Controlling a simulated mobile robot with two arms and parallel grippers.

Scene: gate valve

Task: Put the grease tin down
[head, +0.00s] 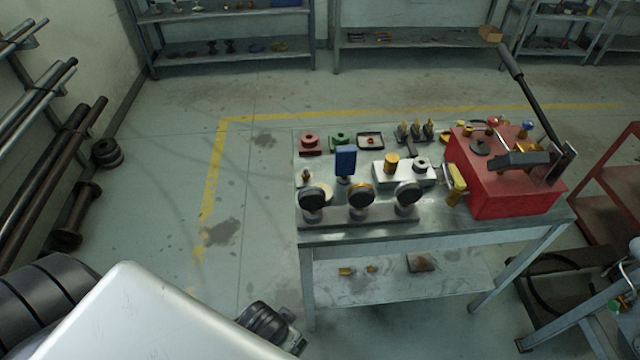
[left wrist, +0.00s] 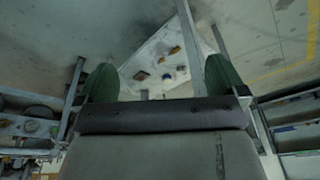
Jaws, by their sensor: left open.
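My left gripper (left wrist: 160,82) is open in the left wrist view, with its two green fingertips wide apart and nothing held between them. Beyond the fingertips is a pale shelf (left wrist: 150,55) with a few small items on it. In the head view my left arm is low at the left, and its dark end is beside the workbench's front left leg. No grease tin can be told for sure. A small gold cylinder (head: 391,163) stands upright on a pale metal block on the workbench (head: 440,236). My right gripper is not in view.
A red box (head: 510,190) with a long black lever fills the bench's right end. Three round dark-faced gauges (head: 361,197) line the front edge, with a blue block (head: 346,163) behind. The lower shelf (head: 400,285) holds a few small items.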

